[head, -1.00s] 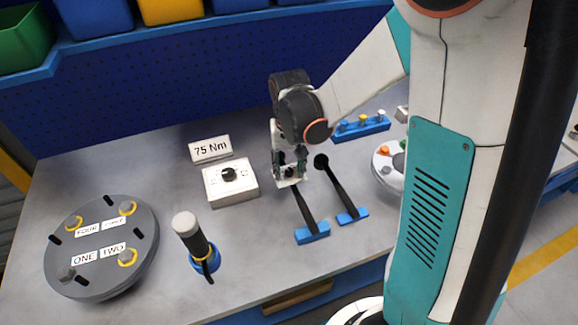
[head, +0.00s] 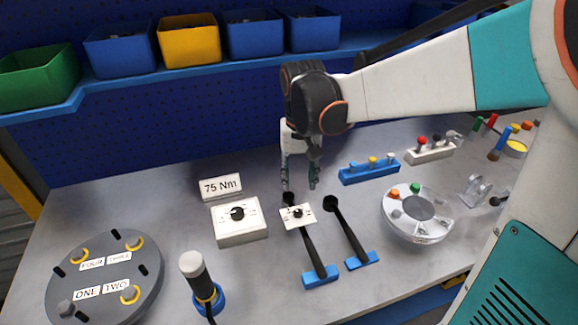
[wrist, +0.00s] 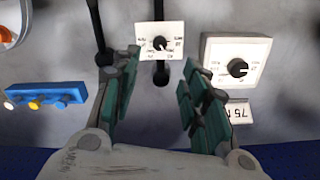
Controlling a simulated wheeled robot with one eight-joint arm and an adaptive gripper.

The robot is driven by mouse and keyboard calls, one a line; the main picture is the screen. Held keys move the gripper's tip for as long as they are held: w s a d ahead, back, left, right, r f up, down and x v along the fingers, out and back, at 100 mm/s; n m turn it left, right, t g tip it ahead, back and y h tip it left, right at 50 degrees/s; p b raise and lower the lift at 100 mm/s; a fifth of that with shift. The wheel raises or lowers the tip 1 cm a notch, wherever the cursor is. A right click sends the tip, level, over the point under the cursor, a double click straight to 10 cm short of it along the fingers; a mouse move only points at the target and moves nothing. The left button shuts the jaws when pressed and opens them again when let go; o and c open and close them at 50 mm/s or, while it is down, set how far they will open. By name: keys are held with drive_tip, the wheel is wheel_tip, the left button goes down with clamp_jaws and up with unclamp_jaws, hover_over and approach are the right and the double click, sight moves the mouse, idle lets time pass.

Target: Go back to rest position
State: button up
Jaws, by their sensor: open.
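My gripper (head: 300,184) hangs above the workbench, open and empty, its teal-padded fingers pointing down.
A dial box (head: 239,222) and a "75 Nm" sign (head: 221,187) stand left of the tools. A grey flanged disc (head: 104,275) and an upright tool (head: 200,283) are at front left. Blue (head: 369,171) and white (head: 429,152) racks and a round tray (head: 417,214) are right. Bins line the back shelf.

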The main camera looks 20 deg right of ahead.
idle(0.3)
drive_tip(key=s+r+n+t, duration=0.1)
drive_tip(key=s+r+t, duration=0.1)
drive_tip(key=s, duration=0.5)
drive_tip(key=s+r+n+t, duration=0.2)
drive_tip(key=s+r+t, duration=0.1)
drive_tip(key=s+t, duration=0.2)
drive_tip(key=shift+s, duration=1.3)
